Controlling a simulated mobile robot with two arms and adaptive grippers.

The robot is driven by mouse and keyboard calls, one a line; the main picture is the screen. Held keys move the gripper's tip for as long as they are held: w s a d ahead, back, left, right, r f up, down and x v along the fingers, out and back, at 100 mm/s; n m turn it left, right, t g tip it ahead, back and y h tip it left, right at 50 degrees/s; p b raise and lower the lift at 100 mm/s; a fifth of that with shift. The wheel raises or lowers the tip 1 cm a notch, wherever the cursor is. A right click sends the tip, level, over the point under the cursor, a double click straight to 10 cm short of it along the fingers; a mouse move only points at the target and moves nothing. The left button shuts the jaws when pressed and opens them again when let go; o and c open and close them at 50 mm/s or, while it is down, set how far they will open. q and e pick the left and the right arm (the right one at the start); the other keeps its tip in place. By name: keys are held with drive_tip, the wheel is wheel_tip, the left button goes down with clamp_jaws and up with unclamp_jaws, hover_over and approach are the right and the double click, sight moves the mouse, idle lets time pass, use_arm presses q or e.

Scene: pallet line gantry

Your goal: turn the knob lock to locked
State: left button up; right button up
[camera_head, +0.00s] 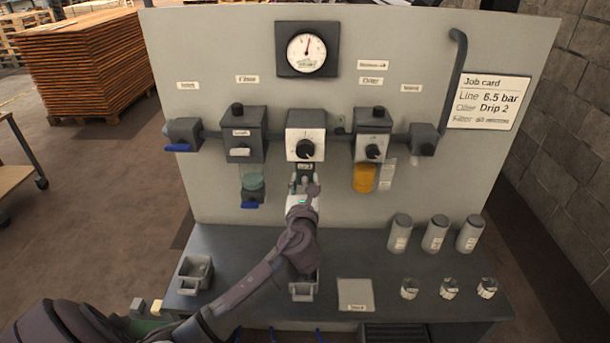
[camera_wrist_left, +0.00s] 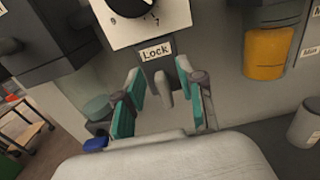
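The "Lock" label (camera_wrist_left: 155,52) is under the white dial plate with a black knob (camera_head: 306,149) at the middle of the panel. Below the label, a small grey lever-like part (camera_wrist_left: 163,88) shows between the fingers of my left gripper (camera_wrist_left: 160,100); I take it as the knob lock. The teal-padded fingers stand apart on either side of it, and I see no contact. In the head view my left gripper (camera_head: 304,184) is just below the dial plate and hides the lock. Whether the lock is turned cannot be told. My right gripper is out of view.
A bowl with teal content (camera_head: 251,183) hangs left of the gripper and an amber bowl (camera_head: 364,178) right. Grey canisters (camera_head: 436,233) and a grey bin (camera_head: 195,274) stand on the bench.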

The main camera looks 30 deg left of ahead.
use_arm(q)
drive_tip(key=shift+x, duration=0.8)
drive_tip(key=shift+s, duration=0.1)
clamp_jaws()
